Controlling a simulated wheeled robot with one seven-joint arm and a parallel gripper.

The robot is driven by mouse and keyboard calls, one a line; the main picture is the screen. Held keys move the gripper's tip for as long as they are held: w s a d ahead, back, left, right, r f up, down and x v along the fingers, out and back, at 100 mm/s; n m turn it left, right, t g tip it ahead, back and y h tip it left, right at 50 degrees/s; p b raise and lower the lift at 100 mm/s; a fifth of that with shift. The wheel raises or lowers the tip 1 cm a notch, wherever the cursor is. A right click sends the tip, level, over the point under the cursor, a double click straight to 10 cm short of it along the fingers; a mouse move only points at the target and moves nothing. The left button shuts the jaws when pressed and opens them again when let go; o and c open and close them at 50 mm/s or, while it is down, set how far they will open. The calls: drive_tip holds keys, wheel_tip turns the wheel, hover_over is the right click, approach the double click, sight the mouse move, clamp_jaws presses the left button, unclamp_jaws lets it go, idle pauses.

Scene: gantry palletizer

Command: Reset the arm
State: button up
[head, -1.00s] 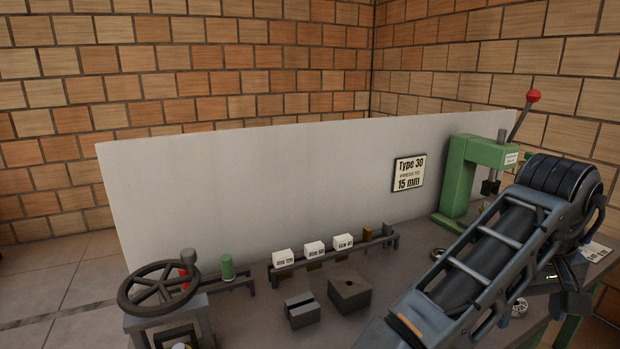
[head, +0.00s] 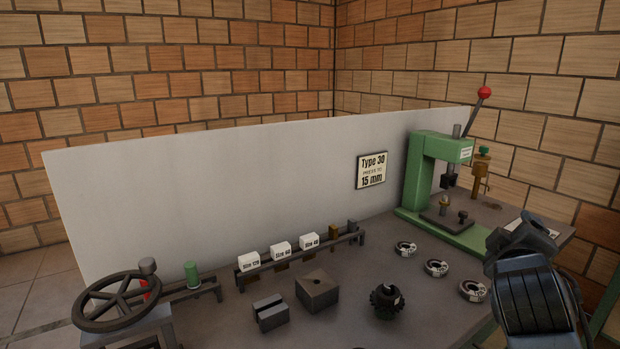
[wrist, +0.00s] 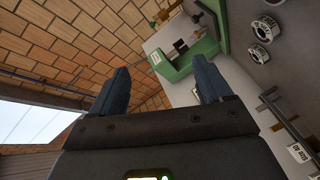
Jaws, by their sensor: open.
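My arm stands at the right side of the head view, its dark ribbed joint near the bench's right front. My gripper (wrist: 163,84) shows in the wrist view with its two blue-grey fingers spread apart and nothing between them. It is not clearly visible in the head view. Past the fingers the wrist view shows brick wall, the grey panel and the green press (wrist: 190,58), all tilted. In the head view the green arbor press (head: 424,170) with a red-knobbed lever stands at the back right of the bench.
The bench (head: 340,325) holds several ring parts (head: 436,267), a dark gear (head: 386,300), two dark blocks (head: 317,291), a rack of white labelled boxes (head: 281,249) and a handwheel (head: 117,299). A grey panel (head: 230,185) with a "Type 30, 15 mm" sign (head: 371,170) runs behind.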

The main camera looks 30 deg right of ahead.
drive_tip(key=s+a+f+n+t+y, duration=0.2)
drive_tip(key=s+a+f+y, duration=0.15)
drive_tip(key=a, duration=0.25)
drive_tip(key=s+a+f+n+t+y, duration=0.2)
drive_tip(key=a+f+t+y, duration=0.1)
drive_tip(key=a+f, duration=0.3)
drive_tip(key=s+a+f+n+t+y, duration=0.2)
drive_tip(key=s+a+f+y, duration=0.15)
drive_tip(key=a, duration=0.35)
drive_tip(key=s+a+m+y, duration=0.4)
drive_tip(key=s+a+m, duration=0.2)
drive_tip(key=s+a, duration=0.8)
drive_tip(key=shift+v, duration=1)
